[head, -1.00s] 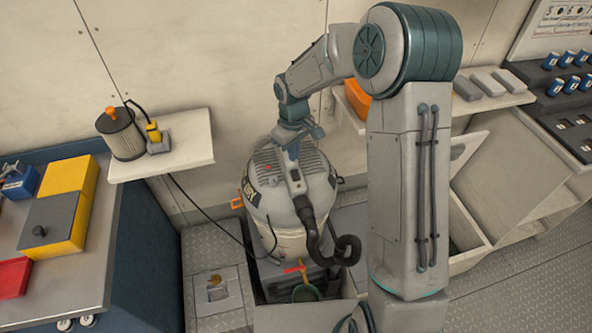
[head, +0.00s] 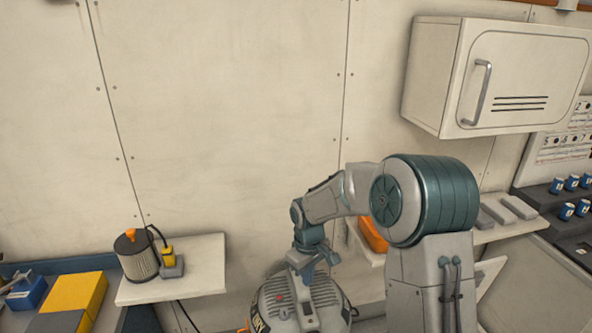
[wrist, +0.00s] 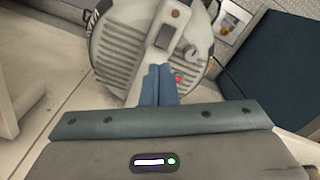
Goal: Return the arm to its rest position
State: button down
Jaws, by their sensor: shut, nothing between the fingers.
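My gripper (head: 300,273) hangs from my bent arm, pointing down over the top of a grey ribbed canister vacuum (head: 277,308). In the wrist view, my gripper (wrist: 159,72) shows as two blue fingers pressed together with nothing between them. The vacuum (wrist: 112,60) lies beyond the fingertips there, with its ribbed lid, a handle and a red button in sight. I cannot tell how large the gap to the lid is. The vacuum's lower part is cut off in the head view.
A white shelf (head: 195,278) at left holds a filter canister (head: 136,256) and a small yellow device (head: 169,257). A closed wall cabinet (head: 497,75) hangs at upper right. An orange box (head: 372,236) sits behind my arm. The wall above my arm is bare.

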jog(key=s+d+r+m+t, duration=0.2)
jog(key=s+d+r+m, duration=0.35)
jog(key=s+r, duration=0.7)
jog(key=s+d+r+m, duration=0.1)
jog(key=s+d, duration=0.1)
jog(key=s, duration=0.4)
jog(key=s+d+r+m+t, duration=0.1)
jog(key=s+d+r, duration=0.1)
jog(key=s, duration=0.5)
jog(key=shift+s+d+m, duration=0.15)
jog(key=shift+d+m, duration=0.2)
jog(key=shift+d, duration=0.4)
jog(key=n+b, duration=0.2)
jog(key=b, duration=0.1)
send_over(306, 305)
jog(key=s, duration=0.3)
notch_tip(306, 305, down, 10)
jog(key=shift+s+d+g, duration=0.2)
jog(key=shift+d+g, duration=0.1)
jog(key=shift+d, duration=0.15)
jog(key=shift+f, duration=0.1)
jog(key=x, duration=0.4)
jog(key=p+x, duration=0.1)
jog(key=x, duration=0.8)
jog(key=shift+w+a+f+p, duration=0.1)
jog(key=shift+a+f+p, duration=0.2)
jog(key=shift+f+p, duration=0.1)
